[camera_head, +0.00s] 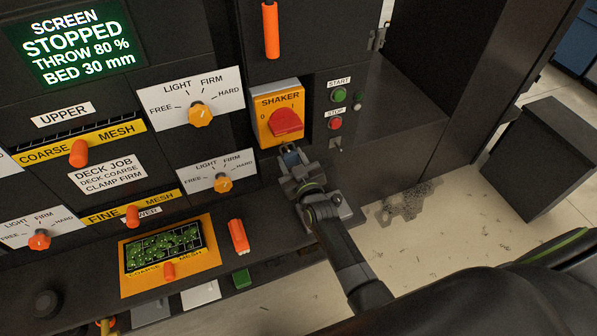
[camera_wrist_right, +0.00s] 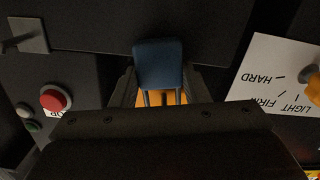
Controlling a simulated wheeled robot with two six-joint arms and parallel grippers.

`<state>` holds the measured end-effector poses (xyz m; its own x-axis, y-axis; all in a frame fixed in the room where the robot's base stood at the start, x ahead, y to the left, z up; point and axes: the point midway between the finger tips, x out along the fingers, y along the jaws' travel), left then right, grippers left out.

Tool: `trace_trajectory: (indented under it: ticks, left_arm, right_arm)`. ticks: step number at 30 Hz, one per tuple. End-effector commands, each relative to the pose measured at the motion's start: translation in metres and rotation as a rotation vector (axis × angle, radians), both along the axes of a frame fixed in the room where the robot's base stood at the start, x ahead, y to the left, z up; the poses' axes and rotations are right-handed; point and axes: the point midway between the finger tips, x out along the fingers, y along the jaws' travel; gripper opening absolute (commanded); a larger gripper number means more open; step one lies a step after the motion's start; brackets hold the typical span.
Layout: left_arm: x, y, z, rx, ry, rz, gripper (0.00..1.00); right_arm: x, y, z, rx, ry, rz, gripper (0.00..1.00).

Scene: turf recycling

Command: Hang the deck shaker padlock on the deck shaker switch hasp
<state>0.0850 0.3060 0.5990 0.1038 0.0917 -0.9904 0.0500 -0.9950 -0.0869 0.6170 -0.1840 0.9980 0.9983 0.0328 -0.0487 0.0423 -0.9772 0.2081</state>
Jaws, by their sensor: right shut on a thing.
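The deck shaker switch (camera_head: 279,112) is a yellow-orange plate marked SHAKER with a red rotary handle, on the dark cabinet front. My right gripper (camera_head: 291,160) is just below the plate, shut on the blue padlock (camera_wrist_right: 158,63). In the head view the padlock (camera_head: 290,152) is small and partly covered by the fingers. In the right wrist view two shackle legs show below its body, with the orange plate (camera_wrist_right: 150,99) behind them. The hasp cannot be made out, so I cannot tell whether the shackle touches it. My left gripper is out of view.
Start button (camera_head: 338,96) and red stop button (camera_head: 336,123) sit right of the switch. A clamp dial (camera_head: 223,183) is to the left. An orange handle (camera_head: 271,30) hangs above. A ledge with a mesh panel (camera_head: 170,255) and orange peg (camera_head: 238,236) lies below left.

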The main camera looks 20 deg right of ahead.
Motion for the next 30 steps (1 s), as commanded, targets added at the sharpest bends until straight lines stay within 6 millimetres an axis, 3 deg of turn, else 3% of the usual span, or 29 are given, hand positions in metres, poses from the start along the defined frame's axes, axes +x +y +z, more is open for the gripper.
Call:
trace_trajectory:
  ticks: [10,11,16,30]
  left_arm:
    - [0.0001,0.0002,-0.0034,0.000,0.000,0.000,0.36]
    - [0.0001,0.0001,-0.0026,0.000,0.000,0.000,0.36]
    - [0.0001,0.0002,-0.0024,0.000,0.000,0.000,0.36]
    - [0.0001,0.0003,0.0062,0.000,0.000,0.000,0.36]
  right_arm:
    - [0.0000,-0.0001,-0.0037,0.000,-0.001,0.000,0.17]
    - [0.0001,-0.0001,-0.0028,0.000,-0.001,0.000,0.45]
    - [0.0000,-0.0001,-0.0027,0.000,0.000,0.000,0.67]
    - [-0.0082,-0.0009,-0.0012,-0.002,0.003,-0.003,0.67]
